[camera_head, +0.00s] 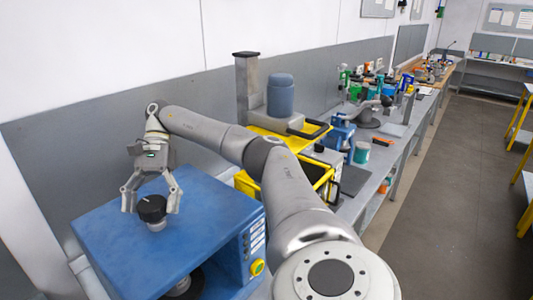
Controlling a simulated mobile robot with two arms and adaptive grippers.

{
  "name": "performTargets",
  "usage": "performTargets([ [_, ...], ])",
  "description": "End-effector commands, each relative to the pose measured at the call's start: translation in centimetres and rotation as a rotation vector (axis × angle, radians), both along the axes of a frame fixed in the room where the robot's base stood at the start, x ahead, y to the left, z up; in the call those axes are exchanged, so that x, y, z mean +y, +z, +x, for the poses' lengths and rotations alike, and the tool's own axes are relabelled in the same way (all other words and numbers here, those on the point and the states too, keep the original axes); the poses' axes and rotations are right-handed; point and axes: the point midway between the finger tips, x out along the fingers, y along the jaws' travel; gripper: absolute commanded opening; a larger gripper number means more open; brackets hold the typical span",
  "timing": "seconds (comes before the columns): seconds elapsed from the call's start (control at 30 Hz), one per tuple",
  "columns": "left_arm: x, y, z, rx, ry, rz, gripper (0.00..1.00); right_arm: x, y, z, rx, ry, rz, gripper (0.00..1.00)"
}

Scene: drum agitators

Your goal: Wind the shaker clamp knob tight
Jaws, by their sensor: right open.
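The black clamp knob (152,207) stands on a short grey stem on top of the blue shaker (215,208). My right gripper (150,204) reaches over the shaker's top and points down at the knob. Its fingers are open, one on each side of the knob. They look apart from it, though I cannot tell whether either one touches. Buttons and a yellow-ringed knob show on the shaker's right face. Below the top, a dark round part (185,284) shows at the picture's lower edge. My left gripper is not in view.
A yellow-framed machine (326,177) with a blue-grey drum (280,95) and a grey column (246,88) stands behind the shaker, partly hidden by my right arm. The grey bench beyond holds several tools and devices.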

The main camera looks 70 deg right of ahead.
Motion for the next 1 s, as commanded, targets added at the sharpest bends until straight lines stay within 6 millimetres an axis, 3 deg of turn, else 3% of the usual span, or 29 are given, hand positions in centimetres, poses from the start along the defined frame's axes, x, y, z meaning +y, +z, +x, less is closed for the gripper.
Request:
performTargets([
  [0.6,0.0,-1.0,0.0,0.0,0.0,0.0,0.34,0.1,-0.2,0.0,0.001,-0.204,0.0,0.8],
  [1.0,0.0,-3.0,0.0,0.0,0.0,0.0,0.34,0.0,-0.5,0.1,0.0,-0.438,-0.003,0.8],
])
